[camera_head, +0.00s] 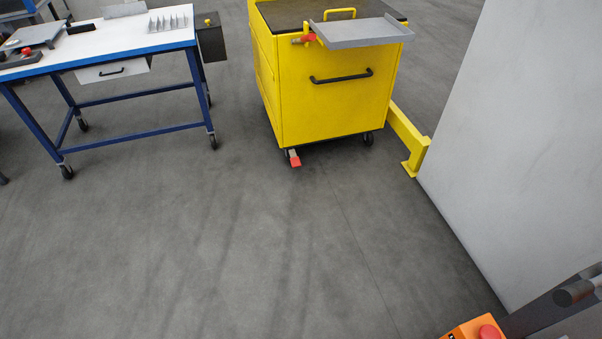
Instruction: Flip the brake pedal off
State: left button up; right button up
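A red brake pedal (295,161) sticks out at the bottom front left of a yellow wheeled cart (330,105), just above the floor by a caster. It looks tilted downward, but it is too small to tell its exact setting. The cart has a black handle (341,77) on its front face and a grey tray (361,33) at its top. A second red piece (306,38) sits at the cart's upper left front. Neither of my grippers shows in the head view.
A blue-framed workbench (110,45) on casters stands at the left. A yellow floor barrier (408,140) and a large grey wall panel (525,130) are at the right. An orange box with a red button (478,330) is at the bottom right. Floor before the cart is clear.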

aim_at(295, 161)
jog(key=i+j+z, duration=0.25)
jog(key=i+z, duration=0.25)
jog(key=i+j+z, duration=0.45)
jog(key=i+j, duration=0.25)
jog(key=i+j+z, duration=0.1)
jog(key=j, duration=0.35)
jog(key=i+j, duration=0.5)
jog(key=j, duration=0.25)
jog(key=i+j+z, duration=0.1)
jog(key=i+j, duration=0.15)
jog(key=j, duration=0.15)
jog(key=i+j, duration=0.2)
jog(key=j, duration=0.15)
